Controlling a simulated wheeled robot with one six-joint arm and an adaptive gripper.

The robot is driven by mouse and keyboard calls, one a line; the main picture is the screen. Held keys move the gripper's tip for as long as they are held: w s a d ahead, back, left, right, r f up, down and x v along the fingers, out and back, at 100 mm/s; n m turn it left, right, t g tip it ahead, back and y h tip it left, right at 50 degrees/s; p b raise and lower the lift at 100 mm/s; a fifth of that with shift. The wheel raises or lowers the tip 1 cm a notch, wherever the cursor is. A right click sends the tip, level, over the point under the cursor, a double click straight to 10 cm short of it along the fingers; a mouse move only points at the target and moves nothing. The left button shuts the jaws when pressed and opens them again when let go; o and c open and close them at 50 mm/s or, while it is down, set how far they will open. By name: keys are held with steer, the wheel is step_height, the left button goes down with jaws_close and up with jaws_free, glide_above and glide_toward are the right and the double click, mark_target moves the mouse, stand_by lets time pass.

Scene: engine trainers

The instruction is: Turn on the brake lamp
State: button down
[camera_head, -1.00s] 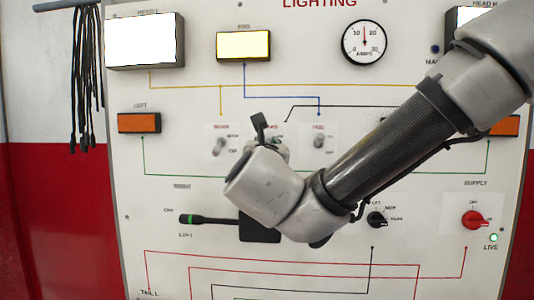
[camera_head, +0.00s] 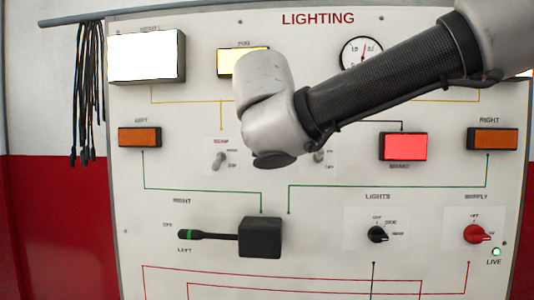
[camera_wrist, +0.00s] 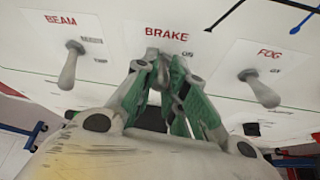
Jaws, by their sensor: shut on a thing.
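The brake lamp (camera_head: 403,146) is lit red, at the right of the panel in the head view. The panel's BRAKE label (camera_wrist: 167,34) shows in the wrist view. My gripper (camera_wrist: 161,68) is right below that label, its green-padded fingers closed together at the tips around the brake switch. The fingers mostly hide the switch's lever, so I cannot tell its position. In the head view my arm covers the gripper and the brake switch.
The beam switch (camera_wrist: 69,65) and the fog switch (camera_wrist: 259,88) stick out on either side of my gripper. Below are a turn-signal stalk (camera_head: 207,234), a lights knob (camera_head: 377,234) and a red supply knob (camera_head: 474,232). The head lamp (camera_head: 147,57) and fog lamp (camera_head: 229,62) are lit.

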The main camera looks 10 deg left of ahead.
steer(key=shift+f, duration=0.1)
steer(key=c, duration=1.4)
jaws_free()
steer(key=v, duration=1.2)
